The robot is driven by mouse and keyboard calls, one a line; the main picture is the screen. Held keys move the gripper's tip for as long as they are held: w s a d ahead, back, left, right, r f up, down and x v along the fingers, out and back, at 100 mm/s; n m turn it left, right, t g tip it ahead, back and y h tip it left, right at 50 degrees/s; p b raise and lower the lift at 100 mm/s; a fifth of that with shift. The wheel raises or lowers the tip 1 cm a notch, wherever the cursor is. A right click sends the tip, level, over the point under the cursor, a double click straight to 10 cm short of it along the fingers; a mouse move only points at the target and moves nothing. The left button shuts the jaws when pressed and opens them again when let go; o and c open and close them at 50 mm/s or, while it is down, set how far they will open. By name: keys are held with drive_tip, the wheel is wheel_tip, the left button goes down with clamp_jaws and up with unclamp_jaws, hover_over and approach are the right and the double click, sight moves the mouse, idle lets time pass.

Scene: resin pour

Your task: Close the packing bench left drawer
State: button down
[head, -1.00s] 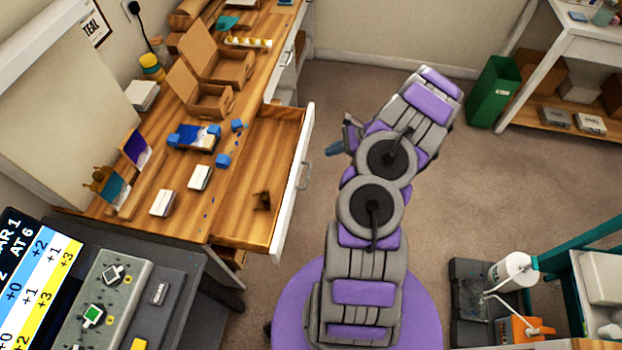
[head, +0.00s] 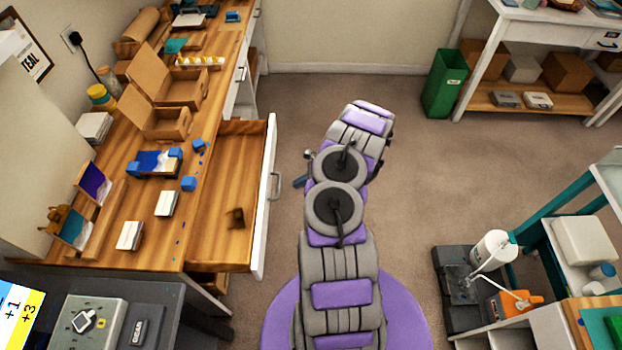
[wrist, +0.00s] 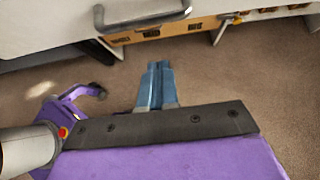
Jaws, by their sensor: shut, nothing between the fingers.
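The packing bench (head: 150,190) runs along the left in the head view. Its left drawer (head: 228,190) is pulled out to the right, with a white front (head: 265,200) and a grey bar handle (head: 276,187). A small dark brown object (head: 236,217) lies inside the drawer. My gripper (head: 300,182) is right of the drawer front, apart from it and mostly hidden by my arm. In the wrist view, the blue fingers (wrist: 156,85) are together and empty, below the drawer handle (wrist: 145,18) in the picture.
The bench top holds open cardboard boxes (head: 160,118), white cards (head: 130,235) and blue pieces (head: 189,183). A green bin (head: 444,83) and white shelf stand at the back right. The carpet between is clear.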

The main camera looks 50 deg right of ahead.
drive_tip(key=shift+w+a+r+b, duration=0.25)
drive_tip(key=shift+w+a, duration=0.35)
drive_tip(key=shift+w, duration=0.2)
drive_tip(key=shift+w+a+r+b, duration=0.1)
drive_tip(key=shift+w+a+b, duration=0.1)
drive_tip(key=shift+w+a, duration=0.5)
drive_tip(key=shift+d, duration=0.1)
drive_tip(key=shift+w, duration=0.1)
